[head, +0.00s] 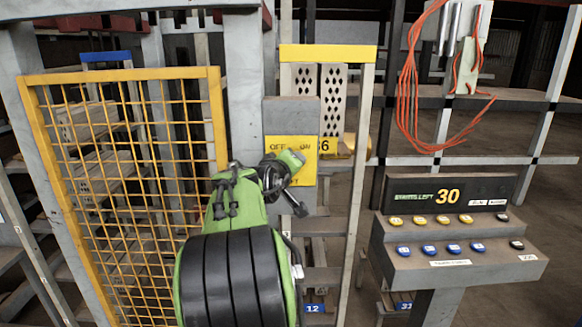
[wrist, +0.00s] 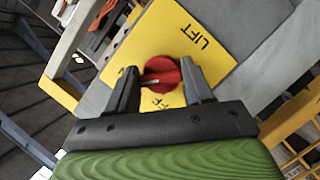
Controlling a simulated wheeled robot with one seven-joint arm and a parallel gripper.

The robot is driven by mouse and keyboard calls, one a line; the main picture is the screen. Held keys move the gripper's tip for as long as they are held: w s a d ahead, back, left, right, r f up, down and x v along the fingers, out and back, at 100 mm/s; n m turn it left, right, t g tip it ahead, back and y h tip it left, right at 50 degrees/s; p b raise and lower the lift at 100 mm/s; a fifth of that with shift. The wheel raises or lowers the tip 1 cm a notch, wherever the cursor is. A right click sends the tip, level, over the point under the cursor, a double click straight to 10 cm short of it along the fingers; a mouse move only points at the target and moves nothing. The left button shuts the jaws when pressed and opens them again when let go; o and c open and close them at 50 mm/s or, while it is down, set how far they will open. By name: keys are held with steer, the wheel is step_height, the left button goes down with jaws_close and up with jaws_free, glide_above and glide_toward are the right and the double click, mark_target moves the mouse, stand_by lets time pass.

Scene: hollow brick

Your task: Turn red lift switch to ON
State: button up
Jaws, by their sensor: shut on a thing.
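The red lift switch (wrist: 161,72) is a round red knob with a pale pointer line, set on a yellow plate (wrist: 204,40) lettered LIFT and partly OFF in the wrist view. My gripper (wrist: 160,80) has its two dark fingers on either side of the knob, shut on it.
A yellow mesh gate (head: 130,190) stands left of the switch post. A control console (head: 455,250) with yellow and blue buttons and a display reading 30 stands at the right. Orange cables (head: 410,90) hang on the rack behind.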

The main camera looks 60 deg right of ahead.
steer(key=shift+f+m, duration=0.15)
steer(key=shift+m, duration=0.35)
steer(key=o, duration=1)
steer(key=shift+o, duration=0.2)
steer(key=v, duration=1.5)
steer(key=shift+s+a+r, duration=0.25)
steer(key=shift+s+r, duration=0.1)
steer(key=shift+r, duration=0.15)
